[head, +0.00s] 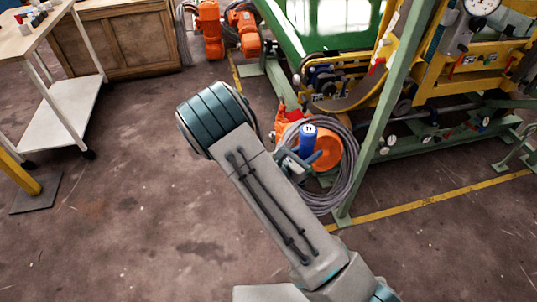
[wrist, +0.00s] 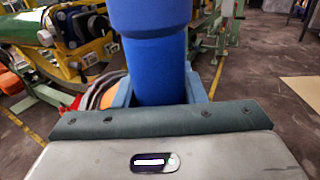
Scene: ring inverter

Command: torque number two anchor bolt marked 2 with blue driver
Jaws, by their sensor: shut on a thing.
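The blue driver (head: 307,141) stands about upright in my gripper (head: 297,160), with a small round mark near its top. In the wrist view the blue driver (wrist: 155,62) fills the space between the two blue-grey fingers of my gripper (wrist: 160,92), which are shut on it. The lower end of the driver is hidden behind the gripper body. I cannot make out an anchor bolt marked 2 in either view; small round whitish parts (head: 390,140) show low on the machine, too small to read.
A green and yellow machine (head: 425,75) stands at the upper right, its green post (head: 378,120) close beside my gripper. A grey cable coil and orange reel (head: 328,148) lie behind the driver. A white cart (head: 62,112) stands at left. The floor (head: 120,220) at lower left is clear.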

